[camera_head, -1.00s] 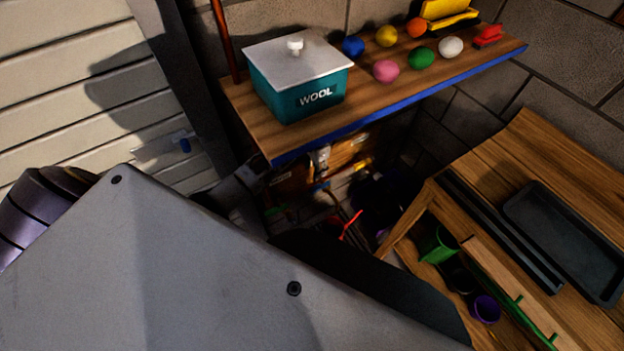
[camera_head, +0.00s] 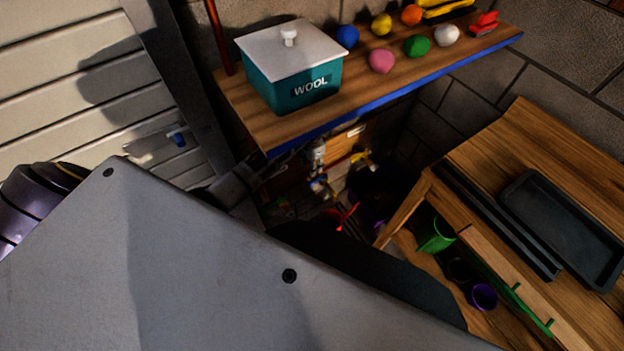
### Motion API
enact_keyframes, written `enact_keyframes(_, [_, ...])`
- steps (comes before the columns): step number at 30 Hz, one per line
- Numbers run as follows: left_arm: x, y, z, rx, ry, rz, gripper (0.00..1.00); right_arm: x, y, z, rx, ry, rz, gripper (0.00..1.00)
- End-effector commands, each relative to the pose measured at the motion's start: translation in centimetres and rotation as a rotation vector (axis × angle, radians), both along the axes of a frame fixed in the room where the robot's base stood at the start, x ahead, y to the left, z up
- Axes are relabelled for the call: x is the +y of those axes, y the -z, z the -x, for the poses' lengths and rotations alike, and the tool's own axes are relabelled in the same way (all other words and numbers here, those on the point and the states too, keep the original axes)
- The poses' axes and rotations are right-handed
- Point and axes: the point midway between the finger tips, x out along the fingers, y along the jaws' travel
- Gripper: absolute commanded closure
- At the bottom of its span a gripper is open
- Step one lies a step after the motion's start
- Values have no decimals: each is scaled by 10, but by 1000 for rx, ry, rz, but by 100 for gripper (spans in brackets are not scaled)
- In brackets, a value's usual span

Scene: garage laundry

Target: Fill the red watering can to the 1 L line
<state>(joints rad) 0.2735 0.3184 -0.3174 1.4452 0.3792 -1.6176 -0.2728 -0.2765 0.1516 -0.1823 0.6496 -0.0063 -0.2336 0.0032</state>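A thin red piece (camera_head: 347,215) shows in the dim space under the shelf; it may be part of the red watering can, but I cannot make out the can's body, its 1 L line or any water. A pale fitting (camera_head: 318,157), perhaps a tap, is on the wall above it, with a small yellow part (camera_head: 361,156) beside it. A dark grey part, probably of my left arm, reaches in from the left near the fitting; its fingertips cannot be made out. My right gripper is not in view. My own grey body panel hides the lower left.
A wooden shelf (camera_head: 262,138) with a blue edge holds a teal WOOL box (camera_head: 292,85) and several coloured balls. At right a wooden bench (camera_head: 480,150) carries a black tray (camera_head: 560,230). Green (camera_head: 435,235) and purple (camera_head: 483,297) pots stand below it.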

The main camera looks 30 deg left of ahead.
Motion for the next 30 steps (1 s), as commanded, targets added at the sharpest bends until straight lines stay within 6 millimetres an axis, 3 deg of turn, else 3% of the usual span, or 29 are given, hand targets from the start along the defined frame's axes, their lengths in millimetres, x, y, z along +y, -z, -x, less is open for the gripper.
enact_keyframes(7, [-1,35,1,2,1,1,57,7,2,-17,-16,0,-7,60])
enact_keyframes(18, [-1,81,0,1,1,1,57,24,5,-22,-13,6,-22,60])
enact_keyframes(30, [-1,99,0,-1,2,1,57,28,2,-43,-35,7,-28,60])
